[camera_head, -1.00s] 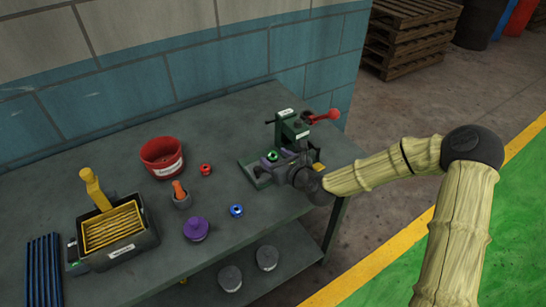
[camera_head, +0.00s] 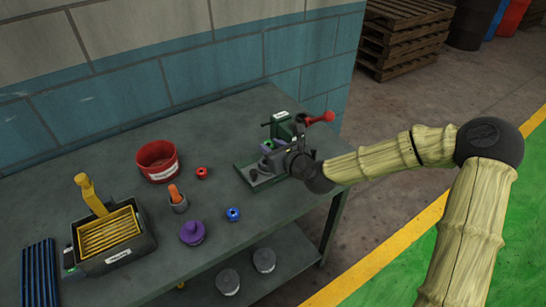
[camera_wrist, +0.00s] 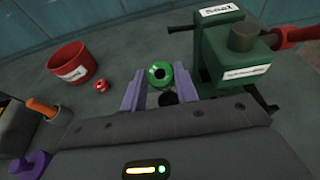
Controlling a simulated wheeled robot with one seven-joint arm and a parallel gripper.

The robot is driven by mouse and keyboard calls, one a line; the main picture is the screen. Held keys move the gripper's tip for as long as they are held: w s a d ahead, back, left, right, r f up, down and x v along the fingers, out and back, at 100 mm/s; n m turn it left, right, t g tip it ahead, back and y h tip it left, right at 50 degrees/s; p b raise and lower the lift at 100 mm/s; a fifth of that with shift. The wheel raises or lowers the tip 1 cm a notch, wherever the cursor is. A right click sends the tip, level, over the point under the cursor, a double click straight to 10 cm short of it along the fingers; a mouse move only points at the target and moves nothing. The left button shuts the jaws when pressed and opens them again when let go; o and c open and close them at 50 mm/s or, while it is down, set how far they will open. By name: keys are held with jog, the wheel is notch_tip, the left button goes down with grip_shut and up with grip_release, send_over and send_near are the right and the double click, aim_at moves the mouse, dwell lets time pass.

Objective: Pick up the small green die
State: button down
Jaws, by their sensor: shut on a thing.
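The small green die (camera_wrist: 160,75) is a rounded green piece with a dark hole ringed in white on its top. In the wrist view it sits between the purple fingers of my gripper (camera_wrist: 158,88), which is shut on it. In the head view my gripper (camera_head: 268,147) is above the flat base (camera_head: 252,181) of the green press; the die is hard to make out there. A dark round spot (camera_wrist: 168,99) shows below the die in the wrist view.
The green press (camera_head: 283,127) with a red handle (camera_head: 319,118) stands close beside my gripper. A red bucket (camera_head: 157,161), a red die (camera_head: 202,173), a blue die (camera_head: 233,214), a purple knob (camera_head: 192,232) and a black tray (camera_head: 113,255) stand further left on the bench.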

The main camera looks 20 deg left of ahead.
notch_tip(320, 180, up, 4)
jog(key=shift+r, duration=0.25)
dwell(0.5)
